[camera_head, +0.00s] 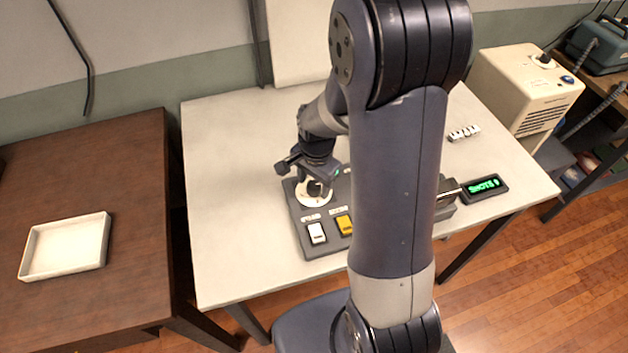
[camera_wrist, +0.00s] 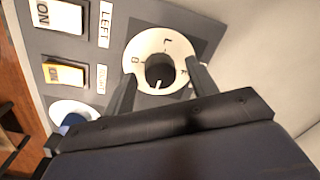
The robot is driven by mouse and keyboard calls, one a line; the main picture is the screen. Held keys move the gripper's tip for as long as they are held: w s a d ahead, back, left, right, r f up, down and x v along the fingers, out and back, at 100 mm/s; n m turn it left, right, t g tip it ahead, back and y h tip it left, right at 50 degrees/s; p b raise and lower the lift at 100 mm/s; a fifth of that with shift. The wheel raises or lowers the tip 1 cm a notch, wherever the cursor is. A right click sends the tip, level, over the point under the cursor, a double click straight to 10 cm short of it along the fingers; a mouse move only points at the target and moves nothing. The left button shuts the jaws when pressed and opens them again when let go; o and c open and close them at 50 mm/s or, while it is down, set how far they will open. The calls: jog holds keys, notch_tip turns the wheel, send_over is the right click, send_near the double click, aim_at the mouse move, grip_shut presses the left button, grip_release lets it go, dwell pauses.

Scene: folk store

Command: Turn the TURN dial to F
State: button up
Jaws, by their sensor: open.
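The TURN dial is a white disc (camera_wrist: 146,48) with a round black knob (camera_wrist: 160,68) on a dark grey control panel (camera_wrist: 115,52). A white pointer mark on the knob faces the bottom of the wrist picture. An L shows at the disc's top and what looks like a B at its left; a letter at the right is partly covered and unclear. My gripper (camera_wrist: 161,73) is open, with one finger on each side of the knob; I cannot tell whether they touch it. In the head view my gripper (camera_head: 316,178) is above the white disc (camera_head: 312,197).
A white switch (camera_wrist: 62,15), labelled LEFT, and a yellow switch (camera_wrist: 65,74) sit beside the dial. A blue button (camera_wrist: 73,122) is near the lower finger. A lit green display (camera_head: 485,187) stands right of the panel. My arm hides much of the panel.

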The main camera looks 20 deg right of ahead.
jog(key=shift+c, duration=0.5)
jog(key=c, duration=0.9)
jog(key=shift+n, duration=0.3)
jog(key=n+b, duration=0.1)
jog(key=n, duration=0.2)
jog(key=shift+f+n+b, duration=0.1)
jog(key=shift+n+b, duration=0.2)
jog(key=n+b, duration=0.1)
jog(key=n, duration=0.3)
jog(key=n+b, duration=0.1)
jog(key=n, duration=0.4)
jog(key=shift+d, duration=0.1)
jog(key=n, duration=0.4)
jog(key=shift+w+g+b, duration=0.1)
jog(key=shift+g+b, duration=0.2)
jog(key=shift+b, duration=0.05)
jog(key=shift+n, duration=0.4)
